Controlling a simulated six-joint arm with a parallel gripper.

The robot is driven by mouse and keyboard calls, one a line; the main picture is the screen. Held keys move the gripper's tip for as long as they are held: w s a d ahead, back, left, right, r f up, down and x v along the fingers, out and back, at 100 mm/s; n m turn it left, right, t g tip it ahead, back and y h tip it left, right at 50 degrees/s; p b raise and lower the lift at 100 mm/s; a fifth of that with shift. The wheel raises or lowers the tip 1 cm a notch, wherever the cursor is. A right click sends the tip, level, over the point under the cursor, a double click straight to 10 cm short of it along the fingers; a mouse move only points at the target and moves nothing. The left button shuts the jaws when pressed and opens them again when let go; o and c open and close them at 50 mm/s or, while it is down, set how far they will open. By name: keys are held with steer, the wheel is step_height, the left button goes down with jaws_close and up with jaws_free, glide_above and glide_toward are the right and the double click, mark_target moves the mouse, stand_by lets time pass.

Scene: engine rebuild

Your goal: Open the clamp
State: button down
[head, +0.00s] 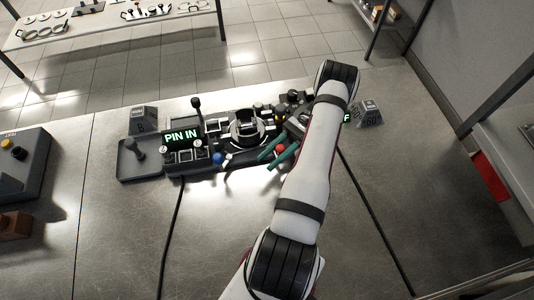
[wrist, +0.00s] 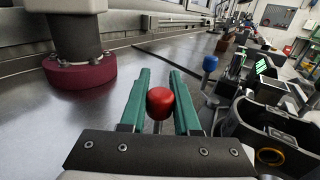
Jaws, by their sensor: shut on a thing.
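The clamp fixture (head: 247,128) sits mid-table in the head view, with a ring-shaped opening; its dark body (wrist: 245,118) is at the right in the wrist view. A red ball knob on a short stem (wrist: 160,103) stands at its front right; the knob also shows in the head view (head: 281,148). My gripper (head: 266,162) has two green fingers, one on each side of the red knob, and is shut on it. The fingertips (wrist: 160,72) reach beyond the knob. My arm hides part of the fixture's right end.
A blue ball knob (head: 217,158) stands left of the red one. Cables run toward the front edge. The front of the table is largely clear.

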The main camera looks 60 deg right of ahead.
steer(key=shift+s+d+n+g, duration=0.1)
steer(key=shift+s+n+g, duration=0.1)
steer(key=shift+n+g, duration=0.45)
steer(key=shift+g, duration=0.35)
steer(key=c, duration=0.6)
jaws_free()
steer(key=shift+c, duration=0.2)
